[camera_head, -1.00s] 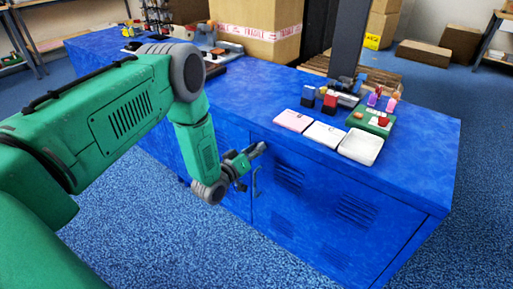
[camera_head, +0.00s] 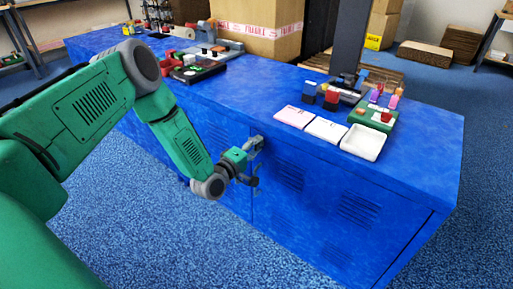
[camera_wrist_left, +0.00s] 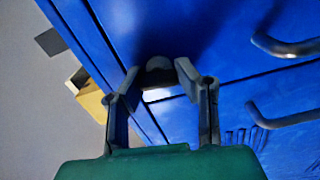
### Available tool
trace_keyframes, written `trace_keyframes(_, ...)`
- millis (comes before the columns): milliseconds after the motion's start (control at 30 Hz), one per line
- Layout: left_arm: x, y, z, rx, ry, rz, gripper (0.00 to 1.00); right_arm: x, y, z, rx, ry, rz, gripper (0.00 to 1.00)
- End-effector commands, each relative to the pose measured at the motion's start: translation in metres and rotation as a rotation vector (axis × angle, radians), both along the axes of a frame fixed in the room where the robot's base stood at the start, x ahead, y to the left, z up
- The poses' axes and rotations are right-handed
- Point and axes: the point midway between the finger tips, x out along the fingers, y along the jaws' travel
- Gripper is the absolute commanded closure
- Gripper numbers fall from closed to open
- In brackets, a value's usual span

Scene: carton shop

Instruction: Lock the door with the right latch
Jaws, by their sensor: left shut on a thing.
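The blue cabinet door (camera_head: 300,200) has slotted vents and looks closed in its frame. My left gripper (camera_head: 256,144) is at the upper edge of the cabinet front, near the seam between the doors. In the left wrist view, its two fingers (camera_wrist_left: 158,72) are closed around a small dark rounded latch (camera_wrist_left: 158,63), with a pale part just below it. The latch is mostly hidden by the fingers in the head view. A grey bar handle (camera_head: 256,180) is below the gripper; two handles show in the left wrist view (camera_wrist_left: 285,46). My right gripper is not in view.
The blue cabinet top (camera_head: 430,140) holds a pink tray (camera_head: 295,117), a white card-like tray (camera_head: 327,130), a white dish (camera_head: 363,143) and small coloured blocks. A large carton (camera_head: 255,30) stands behind. The blue carpet in front is clear.

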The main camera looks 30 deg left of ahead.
Motion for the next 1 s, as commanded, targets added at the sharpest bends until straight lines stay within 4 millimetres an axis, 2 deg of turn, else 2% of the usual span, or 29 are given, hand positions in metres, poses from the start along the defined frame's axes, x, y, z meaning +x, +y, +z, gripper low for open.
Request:
trace_keyframes(33,-0.0029,0.0006,-0.0069,-0.024,0.017,0.0,1.0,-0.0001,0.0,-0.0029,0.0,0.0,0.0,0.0)
trace_keyframes(300,-0.003,0.0002,-0.0069,-0.112,0.024,-0.002,1.0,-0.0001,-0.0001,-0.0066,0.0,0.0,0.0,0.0)
trace_keyframes(833,-0.0031,0.0004,-0.007,-0.133,0.028,0.0,1.0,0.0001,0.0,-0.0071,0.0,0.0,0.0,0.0)
trace_keyframes(867,-0.0031,0.0004,-0.0071,-0.133,0.028,0.0,0.65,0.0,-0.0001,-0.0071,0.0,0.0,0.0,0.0)
trace_keyframes(900,-0.0031,0.0004,-0.007,-0.133,0.028,0.0,0.51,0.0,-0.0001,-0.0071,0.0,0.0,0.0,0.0)
trace_keyframes(1000,-0.0026,0.0004,-0.0053,-0.133,0.023,0.0,0.5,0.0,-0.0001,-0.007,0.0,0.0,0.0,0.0)
